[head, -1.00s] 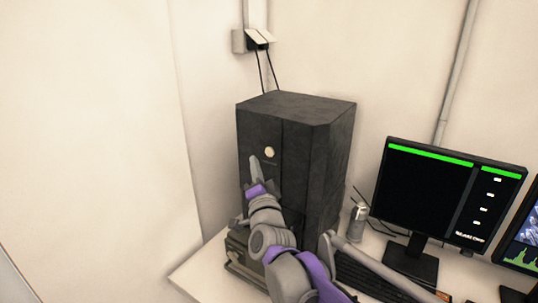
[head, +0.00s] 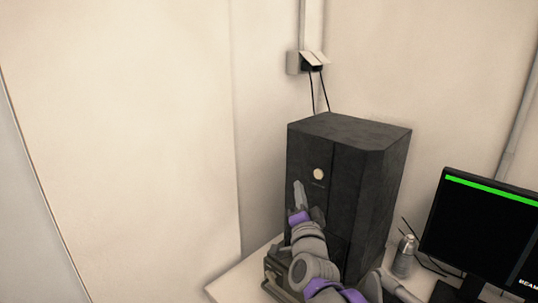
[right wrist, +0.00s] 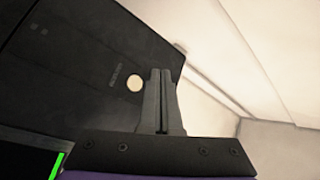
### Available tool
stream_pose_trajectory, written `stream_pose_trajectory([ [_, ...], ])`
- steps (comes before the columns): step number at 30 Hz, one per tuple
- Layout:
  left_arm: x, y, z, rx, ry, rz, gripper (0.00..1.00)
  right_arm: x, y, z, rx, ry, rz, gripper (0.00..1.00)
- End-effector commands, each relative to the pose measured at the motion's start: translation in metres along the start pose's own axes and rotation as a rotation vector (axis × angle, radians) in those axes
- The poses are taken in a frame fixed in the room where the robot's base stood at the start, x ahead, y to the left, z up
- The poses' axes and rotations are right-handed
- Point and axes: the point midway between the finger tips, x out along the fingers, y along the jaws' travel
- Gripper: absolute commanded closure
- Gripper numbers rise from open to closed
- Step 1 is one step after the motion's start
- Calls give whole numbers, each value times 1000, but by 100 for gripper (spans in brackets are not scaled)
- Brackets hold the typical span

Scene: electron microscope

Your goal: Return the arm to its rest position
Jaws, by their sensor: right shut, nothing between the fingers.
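My right gripper (head: 298,190) is in front of the dark cabinet (head: 372,180), just below its round pale button (head: 318,174). In the right wrist view the two fingers (right wrist: 160,75) are together and hold nothing. The button (right wrist: 135,83) shows just left of the fingertips there, on the dark front panel (right wrist: 75,65). I cannot tell whether the fingers touch the cabinet. My right arm reaches up from the bottom edge of the head view. My left gripper is not in view.
The cabinet stands on a pale desk (head: 228,283) in a wall corner. A grey can (head: 404,258) and a black monitor (head: 478,232) stand to its right. A wall socket (head: 308,62) with cables is above.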

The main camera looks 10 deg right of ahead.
Motion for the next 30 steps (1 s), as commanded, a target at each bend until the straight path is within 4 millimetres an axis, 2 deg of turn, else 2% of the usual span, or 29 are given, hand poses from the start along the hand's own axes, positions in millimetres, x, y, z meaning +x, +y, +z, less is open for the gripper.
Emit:
stream_pose_trajectory([
  [2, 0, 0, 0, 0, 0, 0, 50, -15, 7, 10, -55, -72, 23, 100],
  [5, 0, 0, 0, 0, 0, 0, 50, -52, 29, 34, -190, -242, 80, 100],
  [8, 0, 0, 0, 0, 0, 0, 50, -111, 67, 62, -365, -461, 160, 100],
  [9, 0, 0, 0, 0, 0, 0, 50, -136, 84, 71, -431, -545, 194, 100],
  [11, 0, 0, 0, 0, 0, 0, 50, -173, 109, 82, -523, -664, 245, 100],
  [12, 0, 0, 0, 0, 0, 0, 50, -198, 125, 87, -579, -739, 278, 100],
  [15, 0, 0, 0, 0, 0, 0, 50, -259, 165, 94, -703, -912, 361, 100],
  [19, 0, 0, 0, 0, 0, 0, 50, -322, 204, 96, -814, -1087, 451, 100],
  [21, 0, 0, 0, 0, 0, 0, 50, -346, 217, 95, -851, -1152, 487, 100],
  [24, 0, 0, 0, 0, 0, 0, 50, -367, 229, 93, -882, -1210, 520, 100],
  [30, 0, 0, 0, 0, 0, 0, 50, -375, 233, 92, -895, -1234, 533, 100],
])
